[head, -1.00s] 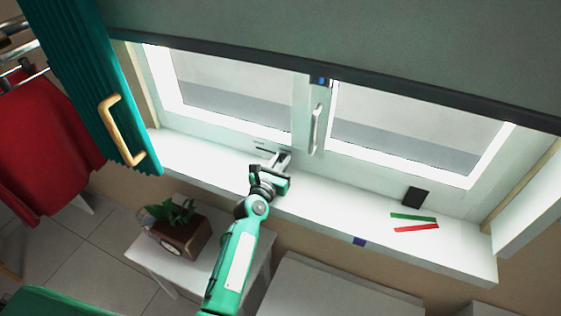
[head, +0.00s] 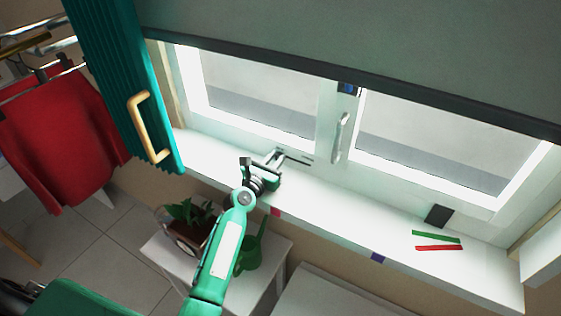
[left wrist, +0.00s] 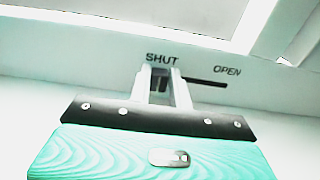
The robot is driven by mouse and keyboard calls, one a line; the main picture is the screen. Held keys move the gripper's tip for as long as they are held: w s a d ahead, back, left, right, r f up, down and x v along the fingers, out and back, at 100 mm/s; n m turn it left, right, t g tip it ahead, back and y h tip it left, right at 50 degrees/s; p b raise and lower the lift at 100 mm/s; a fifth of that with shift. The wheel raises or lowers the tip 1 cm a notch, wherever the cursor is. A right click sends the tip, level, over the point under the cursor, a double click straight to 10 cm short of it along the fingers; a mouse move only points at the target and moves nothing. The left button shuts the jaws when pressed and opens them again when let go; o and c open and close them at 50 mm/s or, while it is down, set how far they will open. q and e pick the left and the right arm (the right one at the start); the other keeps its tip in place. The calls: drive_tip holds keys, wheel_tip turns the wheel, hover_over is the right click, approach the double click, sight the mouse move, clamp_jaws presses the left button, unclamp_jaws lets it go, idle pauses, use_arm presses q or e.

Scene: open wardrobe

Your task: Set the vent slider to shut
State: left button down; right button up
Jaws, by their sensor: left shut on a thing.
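The vent slot (head: 298,161) is a dark line low on the white window frame. In the left wrist view the slot (left wrist: 207,82) runs rightward from my fingers, under the printed words SHUT (left wrist: 162,59) and OPEN (left wrist: 228,71). My left gripper (head: 276,156) reaches over the sill to the left end of the slot. In the left wrist view the gripper (left wrist: 163,82) is shut on the vent slider, just below the word SHUT. The slider is mostly hidden between the fingers. My right gripper is not in view.
The white sill (head: 330,211) carries a black block (head: 438,215), a green strip (head: 436,237) and a red strip (head: 439,248). A window handle (head: 341,138) is right of the slot. A plant (head: 188,213) and green watering can (head: 251,252) stand below.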

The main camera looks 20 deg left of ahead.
use_arm(q)
drive_tip(key=shift+a, duration=0.2)
drive_tip(key=c, duration=1.5)
unclamp_jaws()
drive_tip(key=shift+o, duration=1.1)
drive_tip(key=shift+a, duration=0.1)
drive_tip(key=shift+s, duration=0.6)
drive_tip(key=s+a+b, duration=0.2)
drive_tip(key=s, duration=1)
drive_tip(key=shift+s+a, duration=0.15)
drive_tip(key=shift+a, duration=0.15)
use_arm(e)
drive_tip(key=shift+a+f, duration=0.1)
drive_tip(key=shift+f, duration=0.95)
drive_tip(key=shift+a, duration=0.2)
